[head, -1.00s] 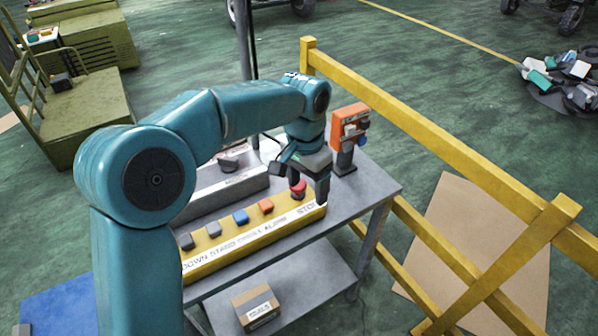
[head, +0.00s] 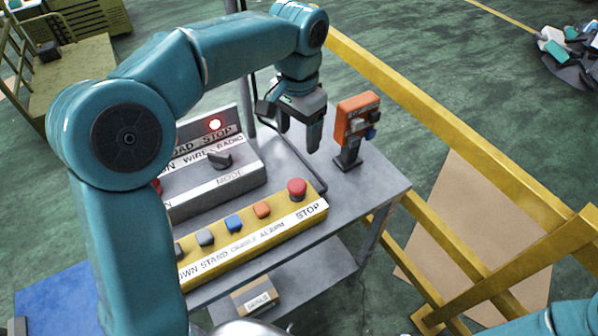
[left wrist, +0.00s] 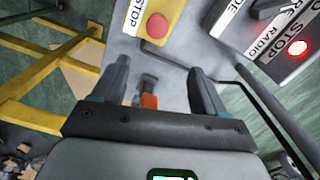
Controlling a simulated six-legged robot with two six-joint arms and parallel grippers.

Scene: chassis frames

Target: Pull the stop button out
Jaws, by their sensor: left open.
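The red stop button (head: 297,188) sits at the right end of the yellow button box (head: 255,240), beside the word STOP. It also shows at the top of the left wrist view (left wrist: 157,26). I cannot tell from its height whether it is in or out. My left gripper (head: 299,138) is open and empty, pointing down above the table behind the button, apart from it. In the left wrist view its two fingers (left wrist: 160,68) stand wide apart with nothing held. A red lamp (head: 215,124) glows on the grey panel above a STOP label.
An orange device on a stand (head: 354,120) stands close right of my left gripper. A grey box with a black knob (head: 220,160) lies left. Yellow railing (head: 440,120) runs behind the table. A cardboard box (head: 255,297) sits on the lower shelf.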

